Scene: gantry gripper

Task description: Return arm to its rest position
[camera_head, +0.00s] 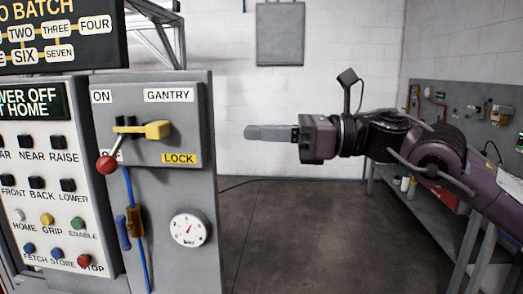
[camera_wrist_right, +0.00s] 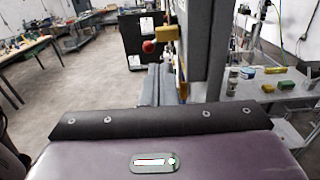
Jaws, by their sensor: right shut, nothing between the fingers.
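My right arm (camera_head: 440,160) comes in from the right of the head view and reaches left, held roughly level in the air. My right gripper (camera_head: 250,132) points left toward the grey gantry panel (camera_head: 185,262). Its grey fingers are shut with nothing between them, and a gap shows between them and the panel edge. The panel carries a lever with a red knob (camera_head: 106,165), a yellow lock piece (camera_head: 157,130) and a round dial (camera_head: 188,230). The red knob also shows in the right wrist view (camera_wrist_right: 149,47). My left gripper is in neither view.
A button console (camera_head: 50,220) stands left of the panel. A workbench (camera_head: 420,215) with bottles and small items stands behind my right arm. Grey floor (camera_head: 290,230) lies open between panel and bench. A grey wall box (camera_head: 280,33) hangs on the white back wall.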

